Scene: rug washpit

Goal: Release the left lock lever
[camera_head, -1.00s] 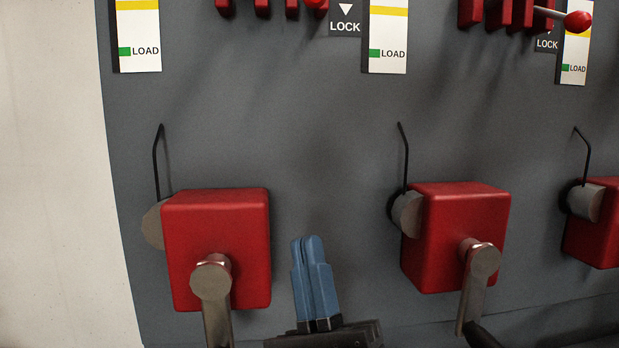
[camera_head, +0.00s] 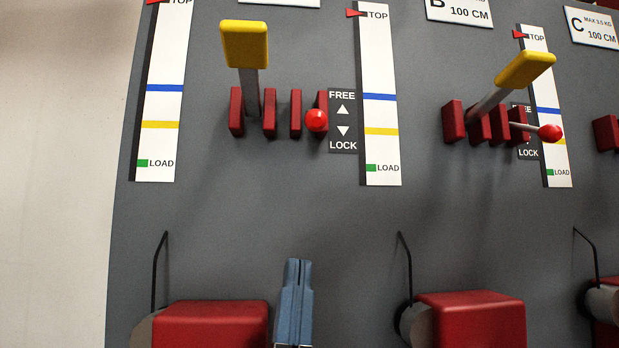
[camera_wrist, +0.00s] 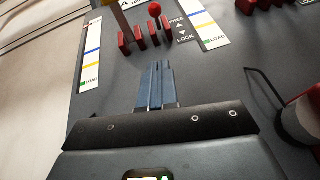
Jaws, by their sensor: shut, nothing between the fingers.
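The left lock lever shows as a red ball knob (camera_head: 316,120) beside the FREE/LOCK label (camera_head: 343,121). Its rod is hidden behind the knob, which faces me roughly midway between FREE and LOCK. The knob also shows in the wrist view (camera_wrist: 155,9), above my fingertips. My gripper (camera_head: 298,262), with blue fingers, is shut and empty. It is below the knob in the picture and apart from it, in front of the grey panel. In the wrist view my fingertips (camera_wrist: 157,64) point up towards the red slotted blocks.
A yellow-handled lever (camera_head: 245,45) rises left of the knob. Red boxes (camera_head: 210,325) (camera_head: 470,318) with thin black hooks stand out at the bottom. A second red-knobbed lever (camera_head: 550,133) and yellow handle (camera_head: 526,69) are to the right. The panel between gripper and knob is clear.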

